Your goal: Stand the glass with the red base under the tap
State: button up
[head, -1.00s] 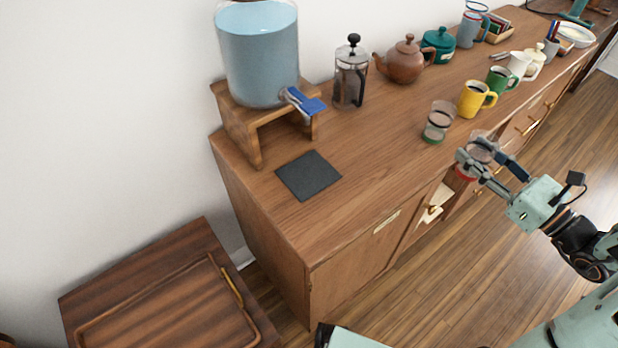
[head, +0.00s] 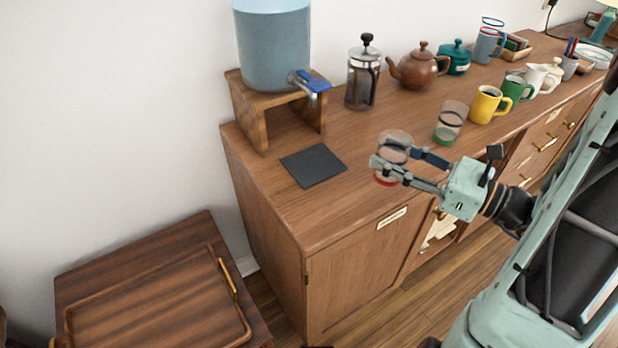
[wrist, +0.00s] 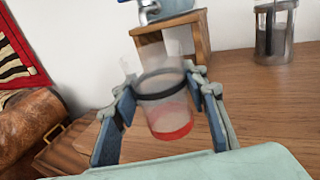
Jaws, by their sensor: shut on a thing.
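The glass with the red base (head: 385,180) is clear with a dark band. My gripper (head: 392,158) is shut on it, with one finger on each side, and holds it upright near the front part of the sideboard top, right of the black mat. In the wrist view the glass (wrist: 165,110) sits between both fingers, its red base showing low. The blue-handled tap (head: 312,84) sticks out from the water dispenser (head: 272,45) on a wooden stand, left of and behind the glass. The black square mat (head: 313,165) lies in front of the stand, below the tap.
A glass with a green base (head: 450,122) stands right of my gripper. A yellow mug (head: 488,104), a green mug (head: 515,91), a French press (head: 362,80) and a brown teapot (head: 420,68) stand further back or right. The sideboard top (head: 300,215) between the mat and front edge is clear.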

jog(key=shift+s+a+f+b, duration=0.1)
jog(key=shift+s+f+b, duration=0.15)
jog(key=shift+s+b, duration=0.45)
jog(key=shift+s+a+r, duration=0.1)
jog(key=shift+s+a, duration=0.05)
jog(key=shift+a, duration=0.1)
jog(key=b, duration=0.2)
send_over(313, 163)
jog(key=shift+s+d, duration=0.1)
jog(key=shift+d, duration=0.1)
jog(key=shift+a+f+b, duration=0.2)
jog(key=shift+f+b, duration=0.35)
jog(key=shift+f, duration=1.15)
jog(key=shift+f, duration=0.1)
jog(key=o, duration=1.3)
